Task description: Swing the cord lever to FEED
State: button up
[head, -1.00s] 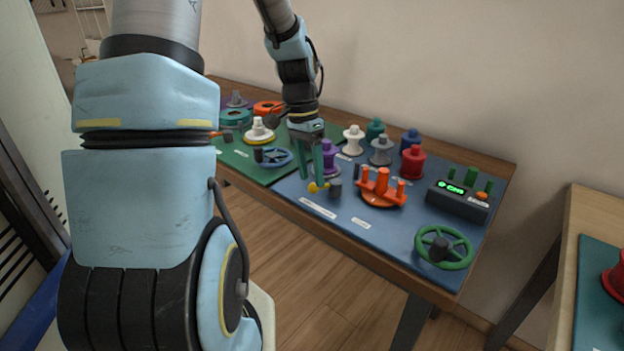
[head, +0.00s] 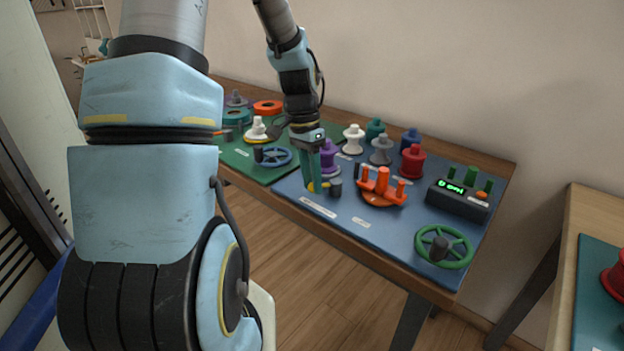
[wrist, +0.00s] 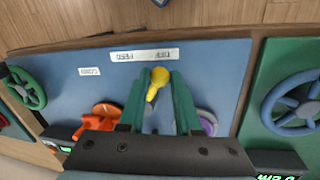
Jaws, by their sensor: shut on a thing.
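The cord lever has a yellow knob (wrist: 159,78) that sits between the two green fingers of my gripper (wrist: 155,84) in the wrist view. In the head view the gripper (head: 315,187) is down at the blue board, with only a bit of yellow (head: 311,187) showing beside the fingers. My gripper is shut on the lever knob. A white label (wrist: 144,55) just beyond the knob reads FEED and OFF, upside down in the wrist view; the knob lies at its OFF end. The lever's pivot is mostly hidden by the gripper.
An orange three-post part (head: 382,187) stands right of the lever, and a purple spool (head: 328,158) stands close behind the gripper. A black box with a green display (head: 458,199) and a green handwheel (head: 444,247) are farther right. The blue board's front strip is clear.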

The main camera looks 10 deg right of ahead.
grip_shut()
jog(key=shift+s+n, duration=0.1)
jog(key=shift+n, duration=0.2)
jog(key=shift+s+d+n+p, duration=0.25)
jog(key=shift+s+n, duration=0.4)
jog(key=shift+n, duration=0.55)
jog(key=n, duration=0.1)
jog(key=s+d+n+t, duration=0.1)
jog(key=n, duration=0.1)
jog(key=shift+s+n+h, duration=0.25)
jog(key=shift+n+h, duration=0.05)
jog(key=shift+h, duration=0.1)
jog(key=n, duration=0.2)
jog(key=s+d+n+p, duration=0.1)
jog(key=n, duration=0.1)
jog(key=shift+s+d+t, duration=0.15)
jog(key=shift+d+t, duration=0.05)
jog(key=shift+t, duration=0.1)
jog(key=shift+s+d+n, duration=0.15)
jog(key=shift+d+n, duration=0.35)
jog(key=shift+n, duration=0.6)
jog(key=o, duration=0.9)
grip_release()
jog(key=shift+c, duration=0.2)
